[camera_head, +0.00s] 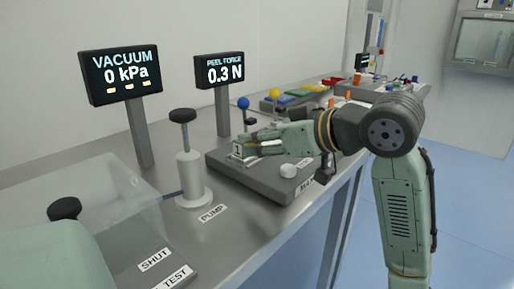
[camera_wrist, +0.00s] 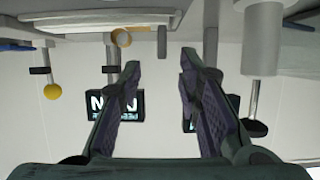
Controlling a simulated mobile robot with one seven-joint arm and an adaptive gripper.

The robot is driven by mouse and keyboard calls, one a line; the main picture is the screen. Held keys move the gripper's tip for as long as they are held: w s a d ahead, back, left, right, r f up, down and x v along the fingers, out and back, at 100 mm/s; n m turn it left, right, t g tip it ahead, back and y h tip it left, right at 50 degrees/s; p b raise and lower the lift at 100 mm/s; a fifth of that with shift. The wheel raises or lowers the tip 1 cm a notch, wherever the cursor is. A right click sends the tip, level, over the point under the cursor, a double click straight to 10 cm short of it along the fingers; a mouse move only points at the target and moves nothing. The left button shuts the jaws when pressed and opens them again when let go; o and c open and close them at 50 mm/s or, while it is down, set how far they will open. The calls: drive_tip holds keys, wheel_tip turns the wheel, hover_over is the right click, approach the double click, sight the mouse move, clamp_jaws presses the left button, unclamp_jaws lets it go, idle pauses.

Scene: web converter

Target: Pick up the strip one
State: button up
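My gripper (camera_head: 254,147) reaches left over the dark grey block (camera_head: 262,186) on the steel bench. In the wrist view my gripper (camera_wrist: 160,68) is open, its two dark fingers well apart with nothing between them but the wall behind. A small pale piece with a dark mark (camera_head: 237,150) shows at the fingertips in the head view; I cannot tell whether it is strip one. No strip can be made out for certain in either view. The fingers hide part of the block's top.
A pump (camera_head: 191,178) stands left of the block. The vacuum display (camera_head: 121,75) and peel force display (camera_head: 219,69) stand behind. Blue (camera_head: 243,102) and yellow (camera_head: 275,94) knobs rise behind my gripper. A clear cover (camera_head: 110,190) is at front left. Coloured trays (camera_head: 300,91) lie farther back.

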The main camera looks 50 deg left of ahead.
drive_tip(key=shift+p+x, duration=0.35)
drive_tip(key=shift+x, duration=2.8)
drive_tip(key=shift+s+r, duration=0.1)
drive_tip(key=shift+s, duration=0.05)
drive_tip(key=shift+c, duration=0.4)
clamp_jaws()
